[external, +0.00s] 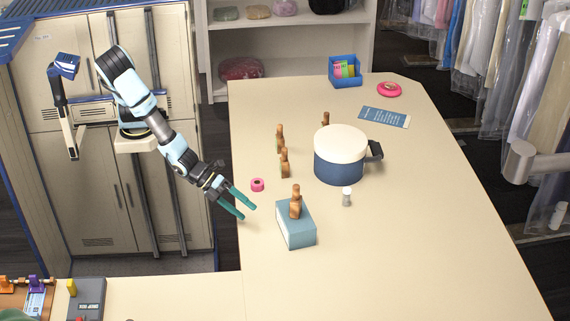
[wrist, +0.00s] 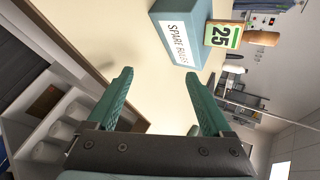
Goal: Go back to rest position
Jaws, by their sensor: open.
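My gripper (external: 243,205) has two green fingers spread apart with nothing between them. It is held over the left edge of the table (external: 400,240), left of a blue-grey box (external: 296,228) and apart from it. In the wrist view my gripper (wrist: 160,95) is also open and empty. The box (wrist: 180,32) there carries a white label reading "SPARE BULBS".
Several wooden figures (external: 285,163), a blue pot with a cream lid (external: 339,168) and a small white-topped shaker (external: 347,197) stand farther right. Lockers (external: 120,205) are behind my arm. The front right of the table is clear.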

